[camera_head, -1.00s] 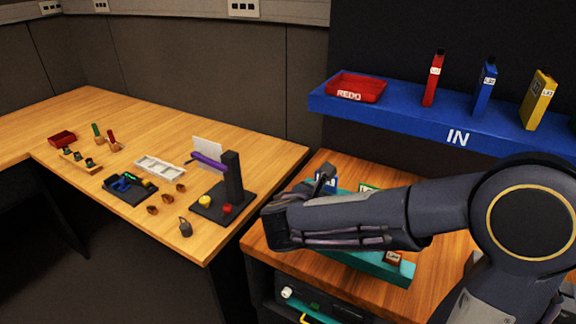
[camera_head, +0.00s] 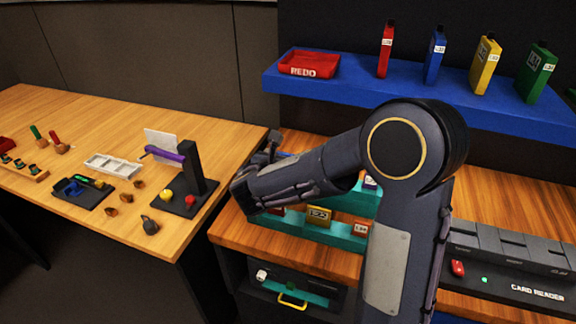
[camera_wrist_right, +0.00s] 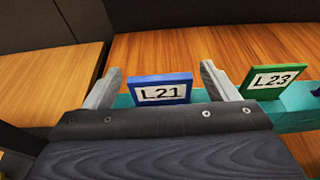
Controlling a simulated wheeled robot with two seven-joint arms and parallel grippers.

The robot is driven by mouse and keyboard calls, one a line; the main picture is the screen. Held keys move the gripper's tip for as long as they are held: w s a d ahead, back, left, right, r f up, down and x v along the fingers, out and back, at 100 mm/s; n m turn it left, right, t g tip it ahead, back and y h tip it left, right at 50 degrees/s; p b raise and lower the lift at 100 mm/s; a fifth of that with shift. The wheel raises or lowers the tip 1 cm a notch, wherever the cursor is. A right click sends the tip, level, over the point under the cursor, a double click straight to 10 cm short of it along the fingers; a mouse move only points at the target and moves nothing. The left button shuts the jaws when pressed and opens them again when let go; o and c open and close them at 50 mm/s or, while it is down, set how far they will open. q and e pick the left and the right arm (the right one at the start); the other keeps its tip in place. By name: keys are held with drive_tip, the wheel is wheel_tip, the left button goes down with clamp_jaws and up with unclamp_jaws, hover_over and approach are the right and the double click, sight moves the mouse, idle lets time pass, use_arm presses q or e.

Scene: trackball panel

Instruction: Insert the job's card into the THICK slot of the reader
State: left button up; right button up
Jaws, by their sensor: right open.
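In the right wrist view, a blue-framed card labelled L21 (camera_wrist_right: 161,90) stands in the teal rack (camera_wrist_right: 295,121). My right gripper (camera_wrist_right: 162,80) is open, one finger on each side of this card, with gaps showing. A green card labelled L23 (camera_wrist_right: 270,80) stands just right of the right finger. In the head view, my right gripper (camera_head: 267,152) is at the rack's left end. The black card reader (camera_head: 510,270) is at the right, partly cut off, with several slots on top. My left gripper is out of view.
A blue shelf (camera_head: 420,98) above carries a red REDO tray (camera_head: 308,65) and coloured binders. The left desk (camera_head: 120,225) holds a black stand (camera_head: 193,170) and small parts. My arm hides part of the counter.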

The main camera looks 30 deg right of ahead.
drive_tip(key=c, duration=1.1)
drive_tip(key=shift+r, duration=0.15)
